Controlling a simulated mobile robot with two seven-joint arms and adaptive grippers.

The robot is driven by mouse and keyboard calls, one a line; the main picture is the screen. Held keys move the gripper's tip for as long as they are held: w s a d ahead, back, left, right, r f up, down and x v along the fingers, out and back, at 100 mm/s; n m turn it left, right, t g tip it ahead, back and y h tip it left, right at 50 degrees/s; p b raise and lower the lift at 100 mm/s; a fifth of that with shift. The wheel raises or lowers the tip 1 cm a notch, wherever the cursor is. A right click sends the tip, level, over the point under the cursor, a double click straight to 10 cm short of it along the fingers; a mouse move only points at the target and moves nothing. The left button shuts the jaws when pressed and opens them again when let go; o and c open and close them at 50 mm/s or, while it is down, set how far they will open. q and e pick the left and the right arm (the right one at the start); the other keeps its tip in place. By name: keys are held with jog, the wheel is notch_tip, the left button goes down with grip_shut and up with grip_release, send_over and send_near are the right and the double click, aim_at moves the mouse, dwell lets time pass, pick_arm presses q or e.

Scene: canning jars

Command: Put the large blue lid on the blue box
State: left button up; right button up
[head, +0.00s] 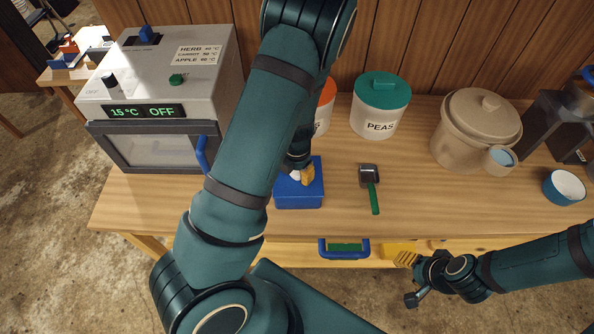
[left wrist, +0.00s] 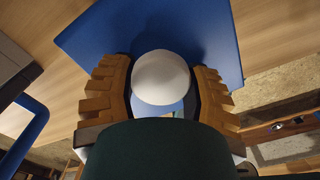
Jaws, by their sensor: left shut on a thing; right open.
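A large blue lid (head: 284,188) with a white round knob lies flat beneath my left gripper (head: 302,175), near the table's front edge. In the left wrist view the yellow fingers close on both sides of the white knob (left wrist: 161,76), with the blue lid (left wrist: 212,45) spreading out beyond it. A blue front face (head: 298,203) shows below the lid's top in the head view. I cannot tell whether the lid touches a box there or how much of this is the box. My right gripper (head: 407,274) is open and empty, in front of the table edge.
An oven-like machine (head: 150,100) with a blue handle stands at left. A PEAS jar (head: 380,110), a beige pot (head: 470,130) and a blue bowl (head: 564,187) stand farther right. A drawer with a blue handle (head: 344,254) is below.

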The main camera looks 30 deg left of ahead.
pick_arm(q)
jog(key=o, duration=1.2)
jog(key=shift+o, duration=0.2)
notch_tip(320, 180, up, 12)
